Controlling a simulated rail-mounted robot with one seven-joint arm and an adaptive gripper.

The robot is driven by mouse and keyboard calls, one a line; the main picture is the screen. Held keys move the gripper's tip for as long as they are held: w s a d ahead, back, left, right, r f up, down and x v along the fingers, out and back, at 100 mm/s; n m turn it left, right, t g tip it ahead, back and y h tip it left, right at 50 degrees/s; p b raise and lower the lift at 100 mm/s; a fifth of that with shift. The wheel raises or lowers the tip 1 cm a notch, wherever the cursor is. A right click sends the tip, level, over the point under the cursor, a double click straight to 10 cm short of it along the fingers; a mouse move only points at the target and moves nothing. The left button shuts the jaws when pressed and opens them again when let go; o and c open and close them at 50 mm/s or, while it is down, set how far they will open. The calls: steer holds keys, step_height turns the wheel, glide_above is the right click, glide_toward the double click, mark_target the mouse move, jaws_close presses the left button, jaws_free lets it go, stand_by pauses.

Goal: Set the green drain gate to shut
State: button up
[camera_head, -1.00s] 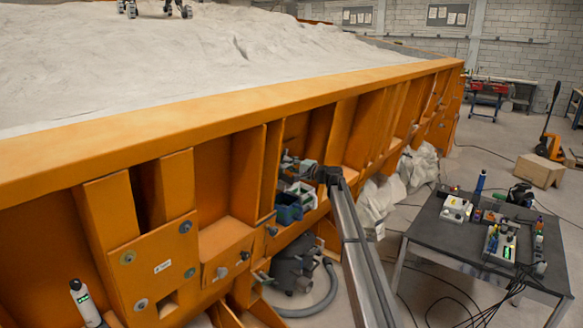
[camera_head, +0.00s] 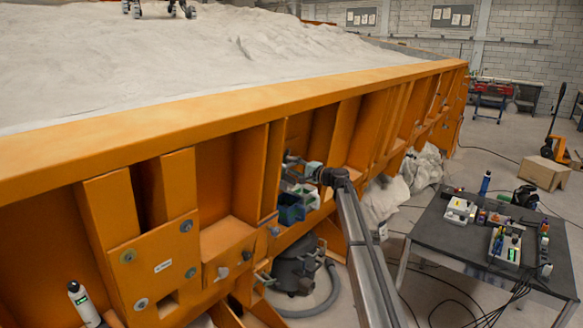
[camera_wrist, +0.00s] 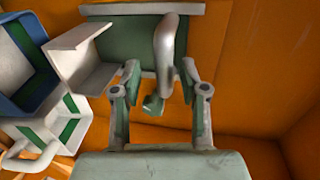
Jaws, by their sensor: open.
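In the wrist view a green panel with a pale top bar (camera_wrist: 140,9), which looks like the drain gate, is fixed to the orange wall. A white lever (camera_wrist: 163,45) with a green lower end stands in front of the panel. My gripper (camera_wrist: 160,73) is open, its two fingers on either side of the lever's lower end. I cannot tell whether either finger touches it. In the head view my gripper (camera_head: 300,165) is small at the orange frame, and the gate cannot be made out clearly beside it.
A white open box (camera_wrist: 80,55) adjoins the panel's left side, with a blue bin (camera_wrist: 15,75) further left. In the head view a dark vacuum (camera_head: 297,265) with a hose sits below. A black table (camera_head: 450,245) with equipment stands right. Orange ribs flank my arm.

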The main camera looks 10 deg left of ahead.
steer(key=v, duration=1)
steer(key=shift+s+d, duration=0.15)
steer(key=shift+d, duration=0.05)
